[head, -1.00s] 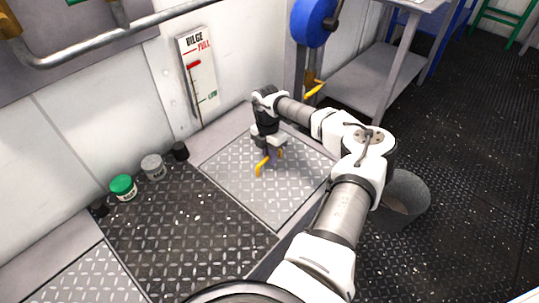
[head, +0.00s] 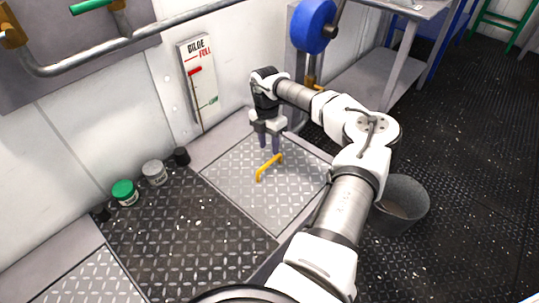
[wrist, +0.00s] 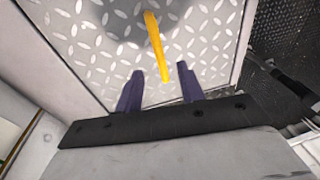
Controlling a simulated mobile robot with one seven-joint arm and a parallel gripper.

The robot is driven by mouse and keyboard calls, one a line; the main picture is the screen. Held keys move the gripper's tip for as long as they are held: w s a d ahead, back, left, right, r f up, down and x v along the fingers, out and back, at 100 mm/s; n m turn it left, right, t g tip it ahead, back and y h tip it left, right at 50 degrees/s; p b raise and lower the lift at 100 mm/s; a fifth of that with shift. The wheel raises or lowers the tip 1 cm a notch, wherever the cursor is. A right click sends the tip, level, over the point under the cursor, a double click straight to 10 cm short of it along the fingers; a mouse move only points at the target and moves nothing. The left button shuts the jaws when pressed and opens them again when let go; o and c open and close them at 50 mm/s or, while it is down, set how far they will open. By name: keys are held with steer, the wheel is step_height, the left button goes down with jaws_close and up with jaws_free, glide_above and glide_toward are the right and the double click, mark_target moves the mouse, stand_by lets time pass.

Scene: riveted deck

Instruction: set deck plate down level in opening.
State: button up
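The deck plate (head: 240,183) is a light grey diamond-tread panel with a yellow bar handle (head: 269,166). It lies level with the surrounding frame, as far as the head view shows. In the wrist view the plate (wrist: 100,45) fills the upper middle, with its yellow handle (wrist: 157,48) running down toward my fingers. My gripper (head: 269,148) is above the plate, just behind the handle and apart from it. Its two purple fingers (wrist: 156,90) are spread with nothing between them. The opening under the plate is hidden.
A dark tread panel (head: 180,225) lies left of the plate. A green-lidded jar (head: 124,192), a grey jar (head: 154,172) and a black cup (head: 181,156) stand along the wall. A bucket (head: 401,205) stands at right. A bilge gauge (head: 199,85) hangs on the wall.

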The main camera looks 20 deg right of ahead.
step_height(320, 180, up, 6)
steer(key=w, duration=0.1)
steer(key=shift+r+p, duration=0.2)
steer(key=shift+p, duration=0.1)
